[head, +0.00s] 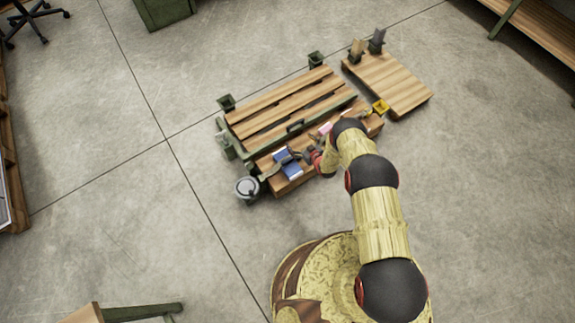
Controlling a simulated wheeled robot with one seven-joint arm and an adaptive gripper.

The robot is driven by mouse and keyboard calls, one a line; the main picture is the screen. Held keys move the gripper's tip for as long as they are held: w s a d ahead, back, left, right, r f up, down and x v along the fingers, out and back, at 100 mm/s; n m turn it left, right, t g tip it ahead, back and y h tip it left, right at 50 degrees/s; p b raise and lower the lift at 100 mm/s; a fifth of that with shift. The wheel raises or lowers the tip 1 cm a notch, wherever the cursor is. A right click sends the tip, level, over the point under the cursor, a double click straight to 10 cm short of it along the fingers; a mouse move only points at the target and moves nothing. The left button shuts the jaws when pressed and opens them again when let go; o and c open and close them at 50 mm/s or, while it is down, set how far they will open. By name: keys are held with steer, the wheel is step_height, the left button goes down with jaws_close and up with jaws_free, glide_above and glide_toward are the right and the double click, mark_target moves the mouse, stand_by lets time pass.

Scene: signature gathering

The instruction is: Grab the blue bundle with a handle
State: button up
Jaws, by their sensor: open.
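The blue bundle (291,171) lies on the low wooden shelf along the near side of a wooden pallet-like stand. It shows as a small blue block with pale edges and a dark strip across it; I cannot make out the handle clearly. My gripper (304,156) is at the end of my arm, just right of the bundle and close to it. The gripper is open and looks empty. It is small in this view, so I cannot tell whether it touches the bundle.
A grey bucket (247,187) stands on the floor left of the shelf. A pink item (325,129) and a yellow item (380,106) lie farther right. A small wooden platform (398,88) stands at the back right. The floor (130,220) at left is clear.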

steer(key=y, duration=0.1)
glide_toward(288, 164)
steer(key=w, duration=0.2)
steer(key=w+a, duration=0.1)
steer(key=shift+f, duration=0.35)
steer(key=shift+w+a+f+b, duration=0.4)
steer(key=shift+b, duration=0.2)
steer(key=b+x, duration=0.3)
steer(key=x, duration=0.2)
steer(key=shift+w+a+f, duration=0.1)
steer(key=shift+w+a, duration=0.05)
steer(key=shift+a, duration=0.15)
steer(key=shift+w+a, duration=0.15)
steer(key=shift+w, duration=0.15)
steer(key=shift+c, duration=0.4)
steer(key=c, duration=1.4)
steer(key=shift+c, duration=0.2)
